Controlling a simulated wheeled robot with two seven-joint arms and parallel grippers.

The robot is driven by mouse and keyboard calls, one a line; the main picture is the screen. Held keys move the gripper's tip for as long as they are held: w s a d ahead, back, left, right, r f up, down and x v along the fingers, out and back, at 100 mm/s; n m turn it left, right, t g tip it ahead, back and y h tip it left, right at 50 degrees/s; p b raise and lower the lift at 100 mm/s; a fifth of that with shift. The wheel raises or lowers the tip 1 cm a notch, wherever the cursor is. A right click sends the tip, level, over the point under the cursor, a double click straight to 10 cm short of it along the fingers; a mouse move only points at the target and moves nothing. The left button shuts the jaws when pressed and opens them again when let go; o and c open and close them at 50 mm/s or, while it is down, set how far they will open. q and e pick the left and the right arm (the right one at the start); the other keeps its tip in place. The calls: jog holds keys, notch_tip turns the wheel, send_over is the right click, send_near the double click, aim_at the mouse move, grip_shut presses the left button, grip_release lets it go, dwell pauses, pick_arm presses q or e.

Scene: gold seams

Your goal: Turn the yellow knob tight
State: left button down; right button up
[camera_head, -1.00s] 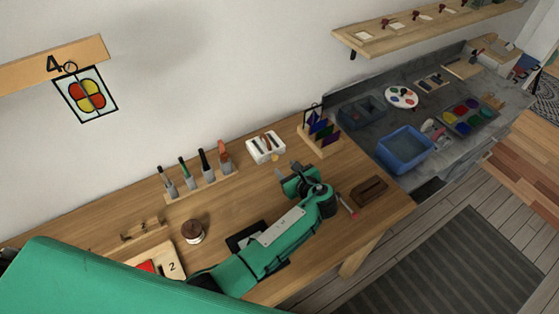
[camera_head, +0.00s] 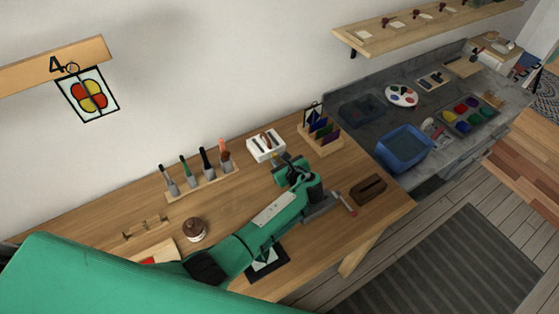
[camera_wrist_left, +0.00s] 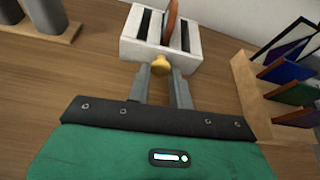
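The yellow knob (camera_wrist_left: 161,67) is on the front of a white slotted box (camera_wrist_left: 188,45) in the left wrist view. The box also shows in the head view (camera_head: 265,146), at the back of the wooden bench. My left gripper (camera_wrist_left: 160,72) has its two grey fingers apart, with the tips on either side of the knob. No firm contact between fingers and knob can be made out. In the head view my left gripper (camera_head: 282,161) reaches to the box's front, and I cannot make out the knob there. My right gripper is not in view.
A wooden rack with coloured panes (camera_head: 321,137) stands just right of the box. A tool holder with several upright tools (camera_head: 201,184) stands to its left.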

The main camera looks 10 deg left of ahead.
pick_arm(q)
jog(key=shift+r+p, duration=0.15)
jog(key=shift+p, duration=0.35)
jog(key=shift+w+d+m+g+y+p, duration=0.1)
jog(key=shift+m+g+y+p, duration=0.35)
jog(key=shift+m+p, duration=0.4)
jog(key=shift+w+d+m+g+y+p, duration=0.1)
jog(key=shift+m+g+y+p, duration=0.25)
jog(key=shift+m+p, duration=0.3)
jog(key=shift+f+m+g+y, duration=0.2)
jog(key=shift+m+g+y, duration=0.15)
jog(key=shift+m, duration=0.45)
jog(key=shift+y, duration=0.25)
jog(key=c, duration=1.2)
grip_release()
jog(key=shift+c, duration=0.2)
